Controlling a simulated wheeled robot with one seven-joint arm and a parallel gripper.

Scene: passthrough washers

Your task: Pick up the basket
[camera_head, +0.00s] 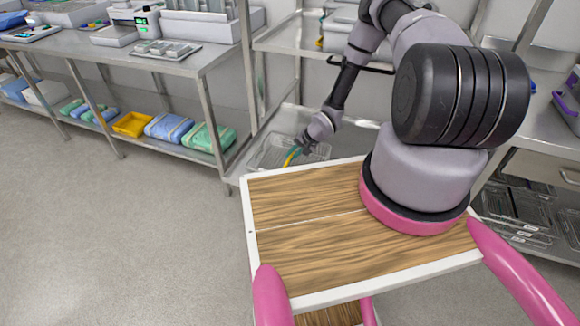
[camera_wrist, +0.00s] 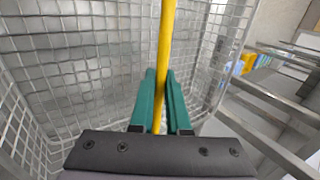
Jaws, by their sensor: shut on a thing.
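The basket (camera_head: 266,156) is a wire-mesh box on the low shelf of the metal rack, partly hidden by my wooden-topped base. In the wrist view, its grey mesh walls (camera_wrist: 75,60) fill the left and middle. Its yellow handle (camera_wrist: 167,35) runs down between my teal fingers. My gripper (camera_wrist: 160,80) is shut on this handle, one finger on each side. In the head view, my gripper (camera_head: 297,152) reaches down over the basket, with a bit of yellow showing at the fingers. I cannot tell whether the basket touches the shelf.
The rack's upper shelf (camera_head: 290,38) lies above the basket, with a metal post (camera_head: 247,60) to its left. A steel table (camera_head: 165,62) at the left holds devices; yellow, blue and green packs (camera_head: 170,127) lie on its lower shelf. Floor (camera_head: 130,230) at the left is clear.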

